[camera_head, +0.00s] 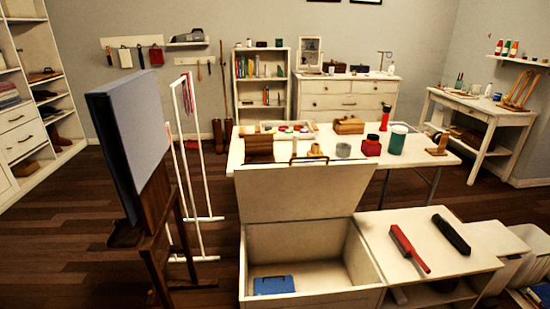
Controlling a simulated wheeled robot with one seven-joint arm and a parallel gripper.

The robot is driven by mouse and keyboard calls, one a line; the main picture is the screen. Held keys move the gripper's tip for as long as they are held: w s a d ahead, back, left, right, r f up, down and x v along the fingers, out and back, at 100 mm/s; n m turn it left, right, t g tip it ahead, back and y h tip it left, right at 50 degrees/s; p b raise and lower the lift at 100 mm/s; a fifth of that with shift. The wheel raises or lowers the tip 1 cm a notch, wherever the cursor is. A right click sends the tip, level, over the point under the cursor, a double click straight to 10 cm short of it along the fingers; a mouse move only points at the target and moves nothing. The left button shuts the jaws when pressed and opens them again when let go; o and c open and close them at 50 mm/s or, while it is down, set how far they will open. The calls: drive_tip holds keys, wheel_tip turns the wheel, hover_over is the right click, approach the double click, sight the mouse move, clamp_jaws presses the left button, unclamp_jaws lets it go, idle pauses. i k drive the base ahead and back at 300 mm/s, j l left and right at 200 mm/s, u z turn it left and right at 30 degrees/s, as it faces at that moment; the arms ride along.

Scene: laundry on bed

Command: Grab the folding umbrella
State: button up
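Two long objects lie side by side on the white low cabinet top (384,226) at the lower right. One is a black, rod-like object (451,234), which looks like a folded umbrella. The other is a red object (408,249) with a narrower darker end, lying to its left with a gap between them. I cannot tell for sure which of the two is the folding umbrella. Both lie flat and nothing covers them. My gripper is not in view.
An open white chest (352,262) with a blue item (273,285) inside stands left of the cabinet. Its raised lid (300,192) stands before a cluttered table (236,157). An easel with a panel (135,140) is at left. White bins (525,240) stand right.

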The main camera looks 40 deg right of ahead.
sight(445, 228)
drive_tip(key=z, duration=1.95)
drive_tip(key=i+l+z, duration=0.1)
drive_tip(key=i+l, duration=0.55)
drive_tip(key=l, duration=0.2)
drive_tip(key=i+l+z, duration=0.15)
drive_tip(key=i+l, duration=0.5)
drive_tip(key=l, duration=0.15)
